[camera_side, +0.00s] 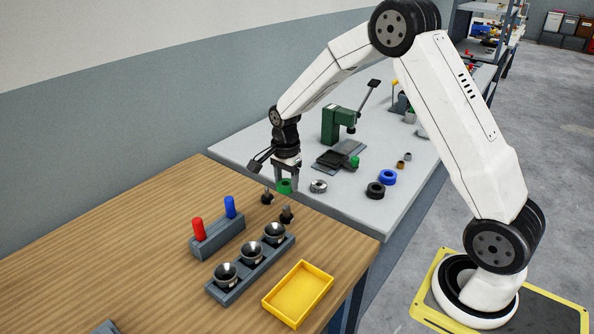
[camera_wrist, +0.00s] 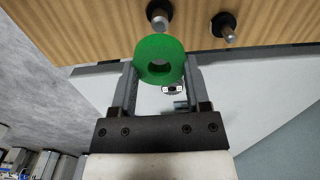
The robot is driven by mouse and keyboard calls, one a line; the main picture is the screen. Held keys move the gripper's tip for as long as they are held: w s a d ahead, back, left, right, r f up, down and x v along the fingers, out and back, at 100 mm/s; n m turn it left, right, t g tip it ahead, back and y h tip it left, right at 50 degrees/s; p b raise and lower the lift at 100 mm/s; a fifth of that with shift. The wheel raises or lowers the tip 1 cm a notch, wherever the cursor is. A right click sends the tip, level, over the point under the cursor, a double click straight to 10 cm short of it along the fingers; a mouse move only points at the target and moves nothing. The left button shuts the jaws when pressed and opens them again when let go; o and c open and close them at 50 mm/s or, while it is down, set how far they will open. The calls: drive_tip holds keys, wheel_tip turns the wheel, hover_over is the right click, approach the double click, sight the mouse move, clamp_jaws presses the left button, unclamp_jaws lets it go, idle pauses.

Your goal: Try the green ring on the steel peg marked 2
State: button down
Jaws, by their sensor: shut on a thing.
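The green ring (camera_side: 284,187) is held between the two fingers of my gripper (camera_side: 286,183), low over the edge where the grey bench meets the wooden table. In the wrist view the green ring (camera_wrist: 160,46) sits across the fingertips with its hole showing. Two short pegs with dark bases and steel tips stand on the wooden table: one peg (camera_side: 267,197) left of the ring, the other peg (camera_side: 287,215) in front of it. They also show in the wrist view as one peg (camera_wrist: 158,18) just beyond the ring and another (camera_wrist: 226,30) to its right. No number is readable on either.
A silver ring (camera_side: 318,186), black ring (camera_side: 376,190) and blue ring (camera_side: 388,177) lie on the grey bench, with a green press (camera_side: 331,125) behind. On the table stand a red-and-blue-pin block (camera_side: 220,239), a rack of steel cups (camera_side: 232,290) and a yellow tray (camera_side: 298,292).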

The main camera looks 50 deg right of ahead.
sight(287, 192)
drive_tip(key=shift+f, duration=0.1)
drive_tip(key=shift+f, duration=2.55)
drive_tip(key=shift+f, duration=0.45)
idle(0.4)
drive_tip(key=shift+r, duration=0.65)
idle(0.5)
drive_tip(key=shift+r, duration=0.35)
drive_tip(key=shift+r, duration=0.35)
drive_tip(key=shift+r, duration=0.35)
drive_tip(key=shift+r, duration=0.2)
drive_tip(key=shift+s, duration=0.1)
